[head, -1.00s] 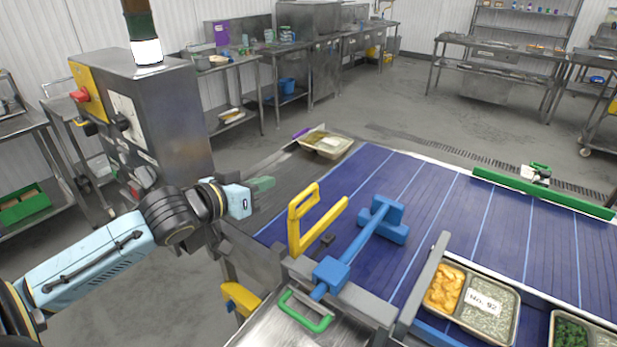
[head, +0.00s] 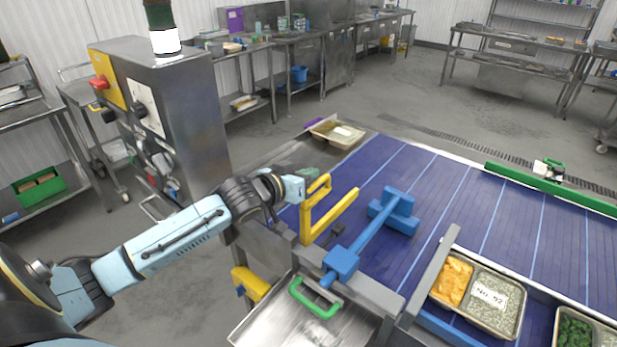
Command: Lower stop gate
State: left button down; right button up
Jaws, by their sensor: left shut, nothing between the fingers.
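The stop gate appears to be the yellow bent bar (head: 306,222) at the near left edge of the blue conveyor (head: 450,200). It has an upright post with a loop at its top and a long arm slanting up over the belt. My left gripper (head: 309,173) is shut and empty, just left of and behind the yellow loop, with its greenish fingertips pointing right. The loop overlaps part of it, and I cannot tell whether they touch. My right gripper is not in view.
A blue T-shaped pusher (head: 370,240) lies over the belt beside a green handle (head: 315,302). A filled tray (head: 517,318) sits at the near right, and another tray (head: 336,141) at the far left end. A steel control cabinet (head: 190,110) stands left.

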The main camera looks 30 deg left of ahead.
aim_at(302, 206)
pick_arm(q)
jog(key=shift+d+f, duration=0.1)
jog(key=shift+f, duration=0.45)
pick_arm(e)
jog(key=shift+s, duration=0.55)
